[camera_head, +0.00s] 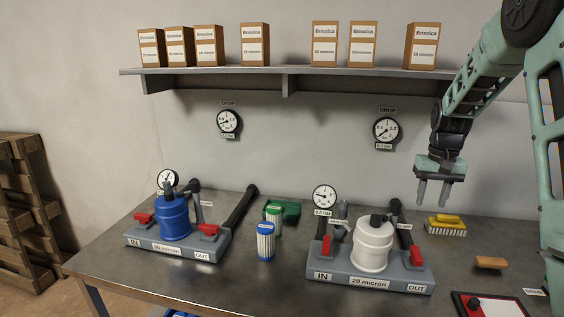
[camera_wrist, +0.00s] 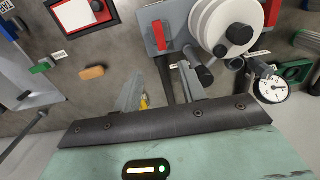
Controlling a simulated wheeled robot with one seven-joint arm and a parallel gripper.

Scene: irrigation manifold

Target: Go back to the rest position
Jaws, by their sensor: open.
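My gripper (camera_head: 433,192) hangs open and empty above the right part of the bench, fingers pointing down. It is to the right of and above the white filter housing (camera_head: 372,243), apart from it. In the wrist view my gripper's two fingers (camera_wrist: 160,90) are spread with nothing between them. The white housing sits on a grey base labelled 20 micron with red valve handles, and it also shows at the top of the wrist view (camera_wrist: 222,25). The blue filter housing (camera_head: 173,217) sits on the left base, labelled IN and OUT.
A yellow brush (camera_head: 446,226), an orange-brown block (camera_head: 490,262) and a red-framed panel (camera_head: 487,304) lie below and right of my gripper. Blue and green cartridges (camera_head: 265,241) stand mid-bench. A shelf (camera_head: 270,70) with several boxes runs along the wall, near my arm.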

